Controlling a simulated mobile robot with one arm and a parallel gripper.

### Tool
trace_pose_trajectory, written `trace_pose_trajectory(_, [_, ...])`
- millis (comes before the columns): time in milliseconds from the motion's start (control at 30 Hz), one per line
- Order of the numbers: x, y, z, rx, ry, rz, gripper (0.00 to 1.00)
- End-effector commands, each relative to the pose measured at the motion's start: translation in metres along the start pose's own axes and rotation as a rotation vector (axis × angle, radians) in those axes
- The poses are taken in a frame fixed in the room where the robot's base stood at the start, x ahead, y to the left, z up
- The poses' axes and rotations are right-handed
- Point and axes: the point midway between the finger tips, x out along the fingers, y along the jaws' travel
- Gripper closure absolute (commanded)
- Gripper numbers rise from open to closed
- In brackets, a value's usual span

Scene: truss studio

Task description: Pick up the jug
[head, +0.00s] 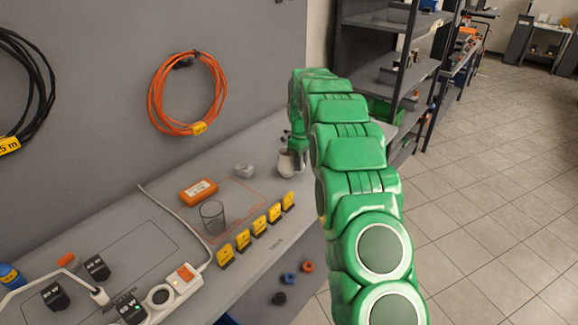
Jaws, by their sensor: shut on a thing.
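The jug (286,162) is a small pale, rounded vessel at the far end of the grey bench, partly hidden by my green arm and gripper. My gripper (291,146) points down at the jug's top and is shut on it. The fingers are small and dark here, and the exact place of their grip is hard to make out. I cannot tell whether the jug touches the bench or is slightly above it.
A clear glass (212,217), an orange box (199,191) and a small grey object (244,170) stand on the bench (160,180). Several yellow tags (259,225) line its front edge. A power strip (160,295) lies nearer. Shelving (385,70) stands behind my arm.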

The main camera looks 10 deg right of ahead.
Motion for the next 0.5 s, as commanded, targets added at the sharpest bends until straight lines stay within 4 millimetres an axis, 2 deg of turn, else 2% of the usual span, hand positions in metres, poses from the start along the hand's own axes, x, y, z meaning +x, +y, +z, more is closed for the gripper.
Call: trace_pose_trajectory(500, [-0.0078,0.0000,-0.0001,0.000,0.000,0.000,1.00])
